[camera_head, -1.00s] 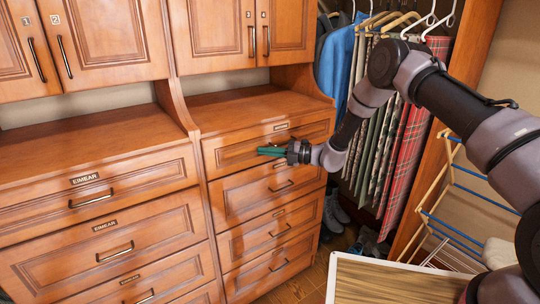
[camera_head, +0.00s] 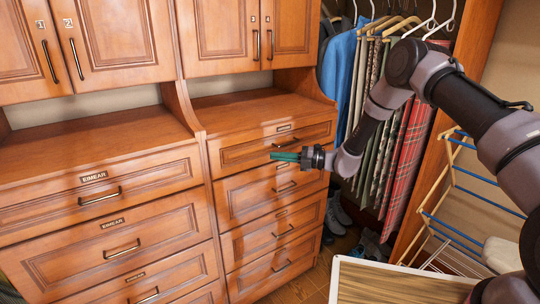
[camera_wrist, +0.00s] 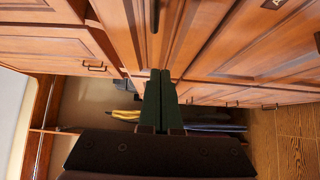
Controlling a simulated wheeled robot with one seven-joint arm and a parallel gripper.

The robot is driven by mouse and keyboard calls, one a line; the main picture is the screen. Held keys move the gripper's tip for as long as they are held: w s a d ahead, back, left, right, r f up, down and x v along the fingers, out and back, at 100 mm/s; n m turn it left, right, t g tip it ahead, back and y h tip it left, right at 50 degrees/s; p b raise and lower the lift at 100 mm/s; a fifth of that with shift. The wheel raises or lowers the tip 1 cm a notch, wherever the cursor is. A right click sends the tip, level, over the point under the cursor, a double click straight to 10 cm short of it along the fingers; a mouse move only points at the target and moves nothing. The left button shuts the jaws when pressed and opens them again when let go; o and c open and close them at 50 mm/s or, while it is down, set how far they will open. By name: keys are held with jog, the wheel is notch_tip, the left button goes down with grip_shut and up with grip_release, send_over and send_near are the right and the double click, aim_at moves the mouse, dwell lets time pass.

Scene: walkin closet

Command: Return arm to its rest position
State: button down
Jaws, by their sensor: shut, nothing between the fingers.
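My gripper (camera_head: 286,157) is in front of the right-hand drawer column in the head view, near the upper drawers. Its green fingers point left and are shut with nothing between them. In the wrist view the closed green fingers (camera_wrist: 158,100) show at the middle, with drawer fronts beyond them. My arm reaches in from the right edge of the head view and is bent at a raised elbow. Whether the fingertips touch the drawer front cannot be told, but they look apart from it.
Wooden drawers (camera_head: 110,210) and upper cabinets (camera_head: 110,45) stand at left and centre, all shut. Hanging clothes (camera_head: 398,175) are behind my arm. A folding drying rack (camera_head: 450,190) stands at right. A wooden-topped board with a white rim (camera_head: 390,283) is at the bottom. Shoes (camera_head: 338,212) lie on the floor.

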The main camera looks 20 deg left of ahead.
jog(key=w+d, duration=0.1)
jog(key=d, duration=0.7)
jog(key=s+d+r+n+h, duration=0.4)
jog(key=d+r+n, duration=0.35)
jog(key=r, duration=0.45)
jog(key=s+d+r+n+h, duration=0.3)
jog(key=s+d+r+n, duration=0.3)
jog(key=r+n, duration=0.4)
jog(key=s+d+r+n+t+h, duration=0.3)
jog(key=s+d+r+n, duration=0.1)
jog(key=d, duration=0.4)
jog(key=s+d+r+n+t+h, duration=0.3)
jog(key=s+d+r+n, duration=0.2)
jog(key=s+d, duration=0.2)
jog(key=s+d+r+n+t+h, duration=0.2)
jog(key=s+d, duration=0.4)
jog(key=d, duration=0.3)
notch_tip(320, 180, up, 2)
jog(key=shift+d+r+n+t+h, duration=0.2)
jog(key=shift+n+t+h, duration=0.25)
jog(key=shift+n, duration=0.7)
